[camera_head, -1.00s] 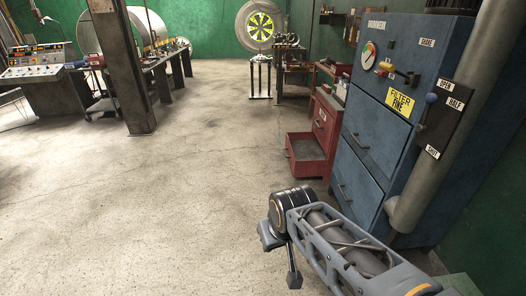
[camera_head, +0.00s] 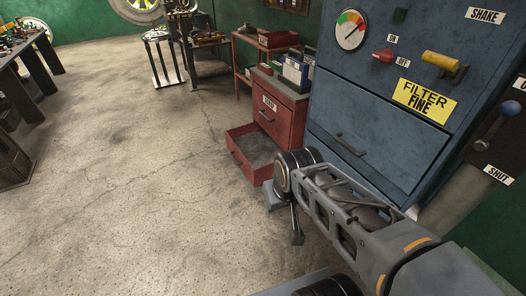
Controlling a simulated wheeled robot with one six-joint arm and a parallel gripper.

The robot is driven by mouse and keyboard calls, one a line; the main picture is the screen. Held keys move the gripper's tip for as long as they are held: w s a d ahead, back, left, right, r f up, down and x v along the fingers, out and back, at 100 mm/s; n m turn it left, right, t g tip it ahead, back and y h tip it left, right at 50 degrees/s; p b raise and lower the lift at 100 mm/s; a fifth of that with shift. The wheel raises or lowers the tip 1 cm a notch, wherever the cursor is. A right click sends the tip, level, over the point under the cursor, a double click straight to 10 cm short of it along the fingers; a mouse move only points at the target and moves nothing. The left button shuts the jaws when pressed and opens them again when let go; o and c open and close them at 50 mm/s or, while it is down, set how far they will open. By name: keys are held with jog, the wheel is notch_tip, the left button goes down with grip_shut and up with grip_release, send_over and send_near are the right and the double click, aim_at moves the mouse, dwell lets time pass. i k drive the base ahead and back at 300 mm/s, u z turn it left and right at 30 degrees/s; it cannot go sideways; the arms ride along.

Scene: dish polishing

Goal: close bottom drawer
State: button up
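A red cabinet (camera_head: 290,115) stands left of a large blue cabinet. Its bottom drawer (camera_head: 239,160) is pulled out to the left, low over the floor, and its dark inside shows. The upper drawer with a white label (camera_head: 269,103) is shut. My arm reaches in from the lower right, in front of the blue cabinet. My gripper (camera_head: 285,218) is at the arm's far end, nearer to the camera than the open drawer and apart from it in the picture. I see no object in it. Its fingers are too unclear to tell open or shut.
The blue cabinet (camera_head: 385,125) with a gauge, levers and a yellow "FILTER FINE" sign (camera_head: 424,100) stands close on the right. A red shelf table (camera_head: 262,50) is behind the red cabinet. The concrete floor (camera_head: 130,190) left of the drawer is clear.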

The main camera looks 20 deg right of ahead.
aim_at(251, 148)
jog(key=z, duration=0.15)
jog(key=i, duration=1.95)
jog(key=u, duration=1.05)
jog(key=i, duration=0.35)
jog(key=u, duration=0.2)
